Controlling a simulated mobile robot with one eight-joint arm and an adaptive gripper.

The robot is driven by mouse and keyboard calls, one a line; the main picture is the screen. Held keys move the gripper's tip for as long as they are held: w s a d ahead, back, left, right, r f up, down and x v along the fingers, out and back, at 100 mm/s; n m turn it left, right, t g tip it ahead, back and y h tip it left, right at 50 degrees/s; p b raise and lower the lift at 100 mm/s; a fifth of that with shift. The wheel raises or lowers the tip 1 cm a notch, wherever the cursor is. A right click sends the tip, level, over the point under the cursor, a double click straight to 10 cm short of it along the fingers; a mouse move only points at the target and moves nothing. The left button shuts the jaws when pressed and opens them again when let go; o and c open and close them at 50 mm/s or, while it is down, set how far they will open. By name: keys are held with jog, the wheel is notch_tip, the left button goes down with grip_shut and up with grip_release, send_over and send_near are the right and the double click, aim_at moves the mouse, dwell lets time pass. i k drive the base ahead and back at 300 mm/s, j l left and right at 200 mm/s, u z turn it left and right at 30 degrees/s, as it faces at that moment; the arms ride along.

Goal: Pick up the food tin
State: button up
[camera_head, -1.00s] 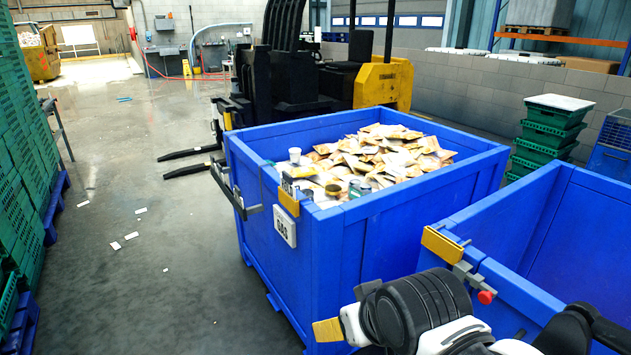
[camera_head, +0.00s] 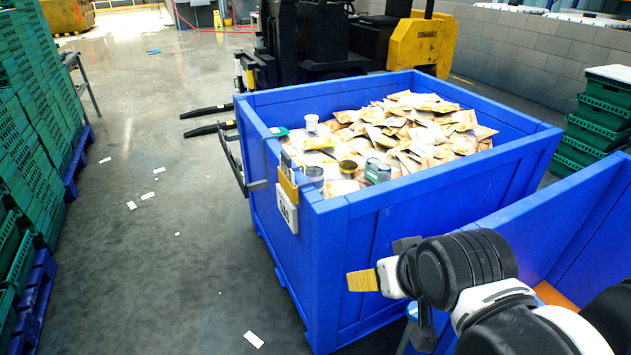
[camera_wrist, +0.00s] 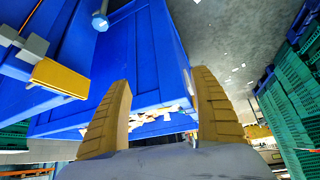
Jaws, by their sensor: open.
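Several tins and tubs lie among food packets in the near left corner of the blue bin (camera_head: 440,205). A dark tin with a yellowish top (camera_head: 348,168), a grey tin (camera_head: 315,176) and a grey-green container (camera_head: 376,171) are close together. A white cup (camera_head: 311,122) stands farther back. I cannot tell which is the food tin. My gripper (camera_head: 362,281) is outside the bin, in front of its near wall and below the rim. In the wrist view, my gripper (camera_wrist: 162,80) has its two yellow fingers apart, with nothing held between them.
Many packets (camera_head: 430,125) fill the bin. A second blue bin (camera_head: 560,215) stands at the right. A forklift (camera_head: 415,42) is behind, green crates (camera_head: 30,130) are stacked at the left, and open floor (camera_head: 180,260) lies between.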

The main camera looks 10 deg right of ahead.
aim_at(313, 172)
jog(key=i+j+u, duration=0.15)
jog(key=j, duration=0.3)
jog(key=i+j+u, duration=0.2)
jog(key=j, duration=0.25)
jog(key=i+j+u, duration=0.15)
jog(key=i+j, duration=0.15)
jog(key=j, duration=0.15)
jog(key=i+j, duration=0.2)
jog(key=i, duration=0.35)
jog(key=i+j, duration=0.25)
jog(key=i, duration=0.3)
jog(key=i+j+u, duration=0.1)
jog(key=i, duration=0.45)
jog(key=i+j, duration=0.25)
jog(key=i, duration=0.3)
jog(key=i+z, duration=0.7)
jog(key=z, duration=0.2)
jog(key=i+j+z, duration=0.2)
jog(key=z, duration=0.25)
jog(key=i+j+z, duration=0.45)
jog(key=i+z, duration=0.25)
jog(key=z, duration=0.25)
jog(key=i+z, duration=0.2)
jog(key=z, duration=0.3)
jog(key=i+j+z, duration=0.2)
jog(key=z, duration=0.25)
